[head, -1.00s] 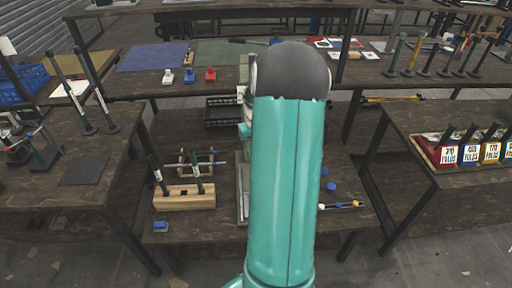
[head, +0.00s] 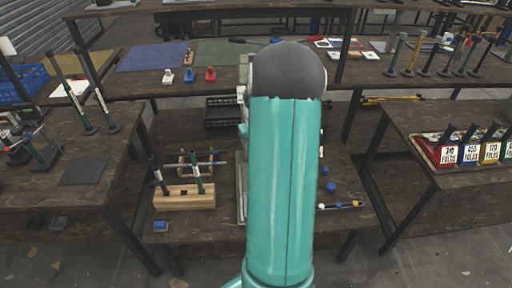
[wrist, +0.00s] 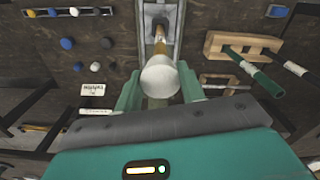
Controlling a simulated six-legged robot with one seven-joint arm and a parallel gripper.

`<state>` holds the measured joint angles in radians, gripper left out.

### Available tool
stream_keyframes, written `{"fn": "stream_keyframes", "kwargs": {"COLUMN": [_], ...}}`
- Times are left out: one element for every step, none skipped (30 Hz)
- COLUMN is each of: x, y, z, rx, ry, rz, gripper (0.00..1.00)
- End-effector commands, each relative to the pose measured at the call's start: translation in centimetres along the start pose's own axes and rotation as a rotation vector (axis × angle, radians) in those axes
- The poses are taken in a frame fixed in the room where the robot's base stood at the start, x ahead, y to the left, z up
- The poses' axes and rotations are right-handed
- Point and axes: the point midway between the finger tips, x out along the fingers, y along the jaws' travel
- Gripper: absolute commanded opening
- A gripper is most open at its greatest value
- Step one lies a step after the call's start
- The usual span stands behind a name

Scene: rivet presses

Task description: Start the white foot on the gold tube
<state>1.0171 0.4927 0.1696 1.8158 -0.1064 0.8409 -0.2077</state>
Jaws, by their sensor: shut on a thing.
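In the wrist view, the white foot (wrist: 160,76) sits between the teal fingers of my gripper (wrist: 160,92), which is shut on it. The gold tube (wrist: 160,43) shows just beyond the foot, lying in a grey channel (wrist: 176,20), roughly in line with it. The foot's near face hides the tube's near end, so I cannot tell whether they touch. In the head view, my teal arm hides the gripper, the foot and the tube. Only part of the grey press (head: 240,190) shows left of the arm.
Several blue and white pegs (wrist: 67,43) lie on the other side. A blue block (head: 160,226) lies near the bench's front edge.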

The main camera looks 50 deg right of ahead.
Motion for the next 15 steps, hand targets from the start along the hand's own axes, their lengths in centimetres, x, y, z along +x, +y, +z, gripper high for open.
{"fn": "stream_keyframes", "kwargs": {"x": [0.1,0.2,0.3,0.4,0.5,0.5,0.6,0.7,0.8,0.8,0.9,1.0,1.0,1.1,1.2], "y": [0.0,0.0,0.0,0.0,0.0,0.0,0.0,0.0,0.0,0.0,0.0,0.0,0.0,0.0,0.0], "z": [0.0,0.0,0.0,0.0,0.0,0.0,0.0,0.0,0.0,0.0,0.0,0.0,0.0,0.0,0.0], "rx": [0.000,0.000,0.000,0.000,0.000,0.000,0.000,0.000,0.000,0.000,0.000,0.000,-0.001,0.000,-0.001], "ry": [-0.001,-0.001,-0.001,-0.001,-0.001,-0.001,-0.001,-0.001,-0.001,-0.001,-0.001,-0.001,-0.001,0.000,0.000], "rz": [0.000,0.000,0.000,0.000,0.000,0.000,-0.001,-0.001,-0.001,0.000,0.000,0.000,0.000,0.000,0.000], "gripper": [0.18,0.18,0.18,0.18,0.18,0.18,0.18,0.18,0.18,0.18,0.18,0.18,0.18,0.18,0.18]}}
